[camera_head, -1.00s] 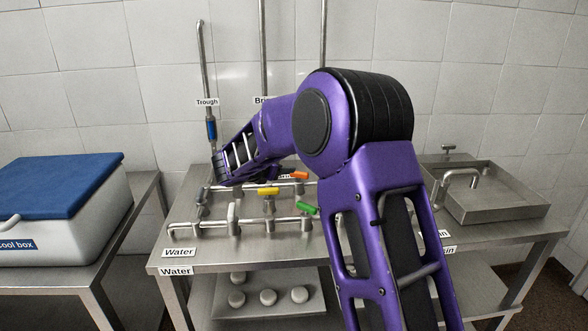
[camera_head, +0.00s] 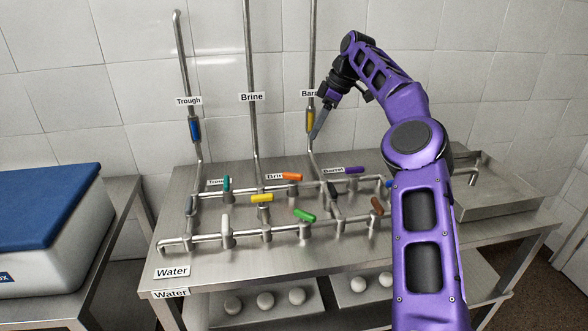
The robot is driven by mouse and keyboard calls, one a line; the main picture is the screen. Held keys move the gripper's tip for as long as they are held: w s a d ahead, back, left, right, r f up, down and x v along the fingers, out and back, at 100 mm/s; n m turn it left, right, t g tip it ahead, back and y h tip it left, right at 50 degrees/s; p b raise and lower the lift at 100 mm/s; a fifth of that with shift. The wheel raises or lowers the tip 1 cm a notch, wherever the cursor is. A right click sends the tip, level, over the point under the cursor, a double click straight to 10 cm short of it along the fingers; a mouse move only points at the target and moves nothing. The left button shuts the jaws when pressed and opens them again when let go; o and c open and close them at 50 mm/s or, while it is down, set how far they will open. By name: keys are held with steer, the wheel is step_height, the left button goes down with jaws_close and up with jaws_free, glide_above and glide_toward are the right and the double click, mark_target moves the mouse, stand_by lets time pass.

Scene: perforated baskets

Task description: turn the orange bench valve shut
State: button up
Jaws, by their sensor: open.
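The orange valve handle (camera_head: 292,176) sits on the rear pipe of the bench manifold, near the middle, beside the Brine label. It lies roughly along the pipe line. Nothing covers it in this view. My gripper (camera_head: 318,128) is open and empty, well above and to the right of the orange handle. Its fingers point down close beside the yellow handle (camera_head: 310,120) on the right wall pipe. I cannot tell whether they touch that pipe.
Around the orange handle stand the teal (camera_head: 227,184), yellow (camera_head: 262,198), green (camera_head: 304,215) and purple (camera_head: 355,170) bench handles. The Brine riser (camera_head: 253,130) rises behind it to the left. A blue-lidded cool box (camera_head: 45,200) stands left; a steel sink (camera_head: 490,190) is right.

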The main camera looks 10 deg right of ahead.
mark_target(293, 173)
steer(key=b+x, duration=0.3)
steer(key=x, duration=1.3)
steer(key=shift+a+f, duration=0.1)
steer(key=shift+f, duration=0.15)
jaws_close()
